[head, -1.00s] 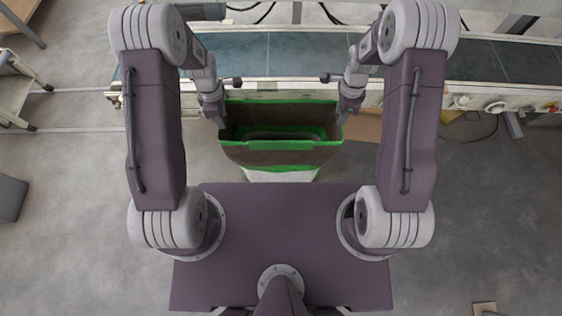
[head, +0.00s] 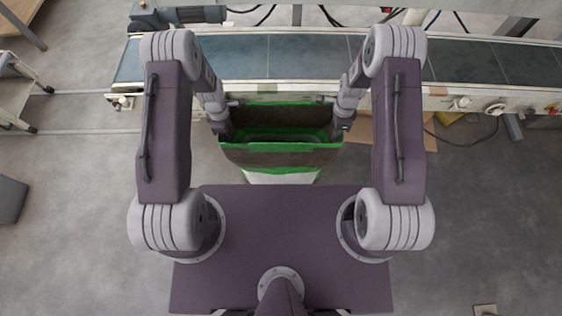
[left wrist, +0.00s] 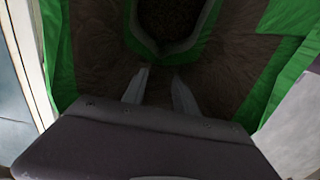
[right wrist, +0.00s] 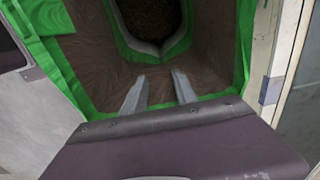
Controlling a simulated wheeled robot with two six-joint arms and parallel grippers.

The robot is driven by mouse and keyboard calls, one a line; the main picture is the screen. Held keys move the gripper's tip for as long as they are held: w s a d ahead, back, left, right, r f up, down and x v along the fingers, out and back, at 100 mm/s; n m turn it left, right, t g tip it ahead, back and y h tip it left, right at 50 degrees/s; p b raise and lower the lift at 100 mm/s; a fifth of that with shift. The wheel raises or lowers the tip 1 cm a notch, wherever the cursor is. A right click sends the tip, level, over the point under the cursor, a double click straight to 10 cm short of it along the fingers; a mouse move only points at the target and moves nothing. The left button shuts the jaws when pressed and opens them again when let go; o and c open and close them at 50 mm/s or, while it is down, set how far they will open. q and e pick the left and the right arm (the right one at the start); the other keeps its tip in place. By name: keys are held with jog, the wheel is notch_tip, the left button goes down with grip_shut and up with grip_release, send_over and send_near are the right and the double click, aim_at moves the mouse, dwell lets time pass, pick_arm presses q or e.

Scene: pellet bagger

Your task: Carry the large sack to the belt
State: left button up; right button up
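The large sack (head: 282,155), dark brown with green edging and a white lower front, stands open-topped between my arms, just in front of the belt (head: 312,55). My left gripper (head: 224,132) is at its left end and my right gripper (head: 337,132) at its right end. In the left wrist view the gripper's two fingers (left wrist: 160,88) stand apart over the brown sack (left wrist: 225,65). In the right wrist view the fingers (right wrist: 158,88) are also apart over the sack (right wrist: 205,50). I see nothing squeezed between either pair. The sack's underside is hidden.
The belt's pale side rail (head: 285,86) runs close behind the sack. Brown cardboard (head: 408,130) lies on the floor to its right. A knob and buttons (head: 495,109) are on the rail at the right. A metal step frame (head: 15,100) stands far left.

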pick_arm(q)
grip_shut()
pick_arm(e)
grip_shut()
pick_arm(q)
jog(key=shift+w+r, duration=0.1)
pick_arm(e)
jog(key=shift+r, duration=0.1)
dwell(0.9)
